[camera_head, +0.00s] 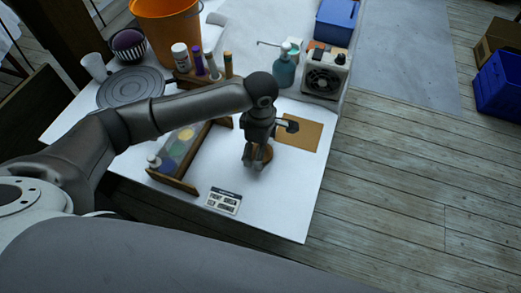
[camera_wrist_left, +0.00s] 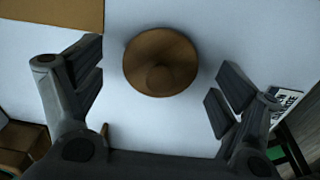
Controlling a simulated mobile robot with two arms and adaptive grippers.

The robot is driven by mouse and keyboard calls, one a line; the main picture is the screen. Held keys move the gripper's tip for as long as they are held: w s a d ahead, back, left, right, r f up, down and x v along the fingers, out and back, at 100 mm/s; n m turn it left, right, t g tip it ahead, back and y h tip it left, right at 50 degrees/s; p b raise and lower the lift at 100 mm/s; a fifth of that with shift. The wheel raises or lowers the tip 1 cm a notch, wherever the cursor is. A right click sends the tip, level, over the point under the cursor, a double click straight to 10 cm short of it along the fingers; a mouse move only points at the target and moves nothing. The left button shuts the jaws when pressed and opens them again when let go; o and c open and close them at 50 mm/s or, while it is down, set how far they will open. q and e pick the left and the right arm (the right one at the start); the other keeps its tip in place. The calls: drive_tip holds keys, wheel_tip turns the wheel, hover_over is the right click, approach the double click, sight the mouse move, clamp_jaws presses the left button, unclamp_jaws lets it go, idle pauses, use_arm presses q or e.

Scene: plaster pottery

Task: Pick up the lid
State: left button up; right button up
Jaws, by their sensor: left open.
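The lid (camera_wrist_left: 160,62) is a round brown disc with a raised knob, lying on the white table. In the left wrist view it sits between and a little beyond the open fingers of my left gripper (camera_wrist_left: 157,92), with clear space on both sides. In the head view my left gripper (camera_head: 256,160) points down over the lid (camera_head: 265,154), which is partly hidden by the fingers. The gripper does not appear to touch it. My right gripper is in neither view.
A brown board (camera_head: 300,131) lies just beyond the lid. A wooden paint rack (camera_head: 178,182) stands to the left and a printed card (camera_head: 223,201) lies in front. A blue-green pump bottle (camera_head: 284,70) and a fan-like device (camera_head: 325,76) stand behind. The table's right front area is clear.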

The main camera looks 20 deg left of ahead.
use_arm(q)
drive_tip(key=shift+c, duration=0.5)
drive_tip(key=c, duration=0.9)
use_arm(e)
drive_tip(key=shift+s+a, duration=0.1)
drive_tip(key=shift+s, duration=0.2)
